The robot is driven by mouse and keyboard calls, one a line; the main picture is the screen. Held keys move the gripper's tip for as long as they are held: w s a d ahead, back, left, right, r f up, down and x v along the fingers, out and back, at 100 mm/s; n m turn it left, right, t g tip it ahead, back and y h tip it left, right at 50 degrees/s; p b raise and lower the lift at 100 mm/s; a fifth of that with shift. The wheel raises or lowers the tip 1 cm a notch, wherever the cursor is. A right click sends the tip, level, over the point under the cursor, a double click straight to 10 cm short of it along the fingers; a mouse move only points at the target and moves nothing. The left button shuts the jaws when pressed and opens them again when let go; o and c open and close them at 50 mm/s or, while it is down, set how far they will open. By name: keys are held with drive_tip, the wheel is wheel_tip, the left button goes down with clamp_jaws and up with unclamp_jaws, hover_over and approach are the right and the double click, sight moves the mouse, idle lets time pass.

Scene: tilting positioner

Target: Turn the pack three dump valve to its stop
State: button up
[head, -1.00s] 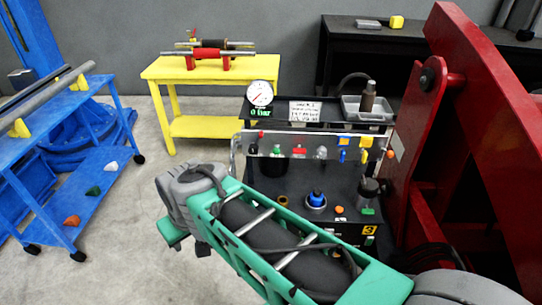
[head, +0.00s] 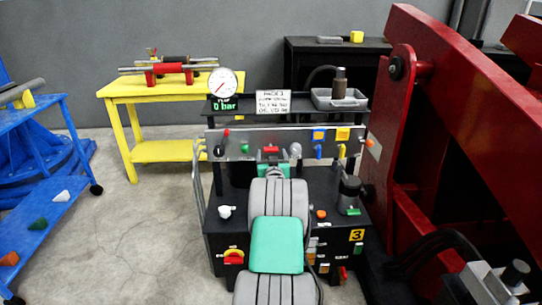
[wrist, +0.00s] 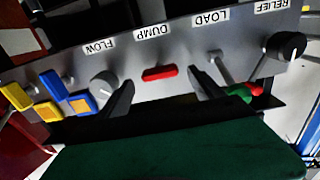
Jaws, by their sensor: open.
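The dump valve is a red bar handle (wrist: 160,72) on the grey panel (wrist: 185,50), under the upside-down word DUMP in the wrist view. It lies nearly level across the panel there. In the head view the red handle (head: 270,150) shows just above my arm's end. My gripper (wrist: 161,92) is open, with one dark finger on each side of the handle and a gap to both. Whether the fingertips are level with the handle in depth I cannot tell. The gauge (head: 222,82) reads 0 bar.
On the panel, the FLOW knob (wrist: 103,85) is close to one finger and the LOAD lever (wrist: 218,62) to the other. The black RELIEF knob (wrist: 288,46) is farther right. A red frame (head: 450,120) stands right of the pack; a yellow table (head: 150,90) stands behind left.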

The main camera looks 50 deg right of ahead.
sight(271, 149)
drive_tip(key=shift+x, duration=1.35)
drive_tip(key=shift+c, duration=0.6)
drive_tip(key=c, duration=1.3)
drive_tip(key=shift+o, duration=0.2)
